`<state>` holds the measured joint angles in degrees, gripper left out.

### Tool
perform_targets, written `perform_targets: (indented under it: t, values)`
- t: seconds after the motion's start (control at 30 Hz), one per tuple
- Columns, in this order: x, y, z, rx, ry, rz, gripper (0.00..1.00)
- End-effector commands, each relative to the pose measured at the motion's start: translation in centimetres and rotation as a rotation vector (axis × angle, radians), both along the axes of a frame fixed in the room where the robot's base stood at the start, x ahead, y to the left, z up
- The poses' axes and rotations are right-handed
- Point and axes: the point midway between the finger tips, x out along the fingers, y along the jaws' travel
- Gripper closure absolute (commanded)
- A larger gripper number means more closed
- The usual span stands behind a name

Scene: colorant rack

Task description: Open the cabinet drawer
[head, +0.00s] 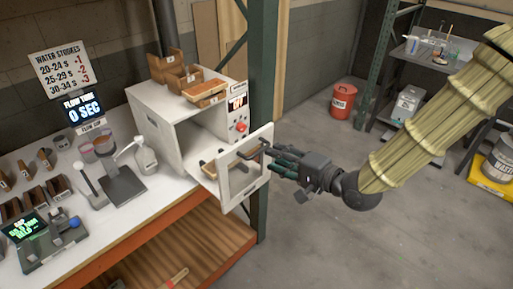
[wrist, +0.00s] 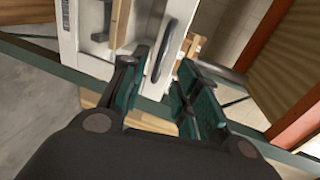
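The white cabinet (head: 160,120) stands on the bench with an open, dark upper compartment. Its drawer (head: 236,187) sits low at the front and stands out from the body, with brown-handled items visible inside. A dark bar handle (head: 250,152) is on the drawer front; a dark curved bar, apparently this handle, shows in the wrist view (wrist: 164,48). My gripper (head: 272,160) is at the front right of the drawer, close to the handle. In the wrist view its teal fingers (wrist: 163,72) are apart, with the bar between or just beyond their tips. Contact is unclear.
Wooden bins (head: 180,76) sit on the cabinet top. A control panel with a red knob (head: 240,127) is above the drawer. A green rack post (head: 262,70) rises close behind. A pump bottle (head: 145,157) and scale stand left. Floor to the right is open.

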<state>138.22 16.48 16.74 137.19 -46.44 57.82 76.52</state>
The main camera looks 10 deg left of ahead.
Motion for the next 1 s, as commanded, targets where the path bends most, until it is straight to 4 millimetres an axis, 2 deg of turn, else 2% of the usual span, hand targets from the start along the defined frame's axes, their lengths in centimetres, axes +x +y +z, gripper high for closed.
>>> perform_targets:
  t: [0.17,0.4,0.5,0.7,1.0]
  values:
    - [1.2,2.0,-0.3,-0.003,-0.001,0.004,0.69]
    - [2.7,6.2,-1.2,-0.02,0.0,0.006,0.69]
    - [3.3,7.2,-1.4,-0.021,0.0,0.006,0.69]
    - [4.2,6.9,-1.6,-0.01,0.0,0.002,0.69]
    - [4.5,6.4,-1.7,-0.001,-0.001,0.002,0.69]
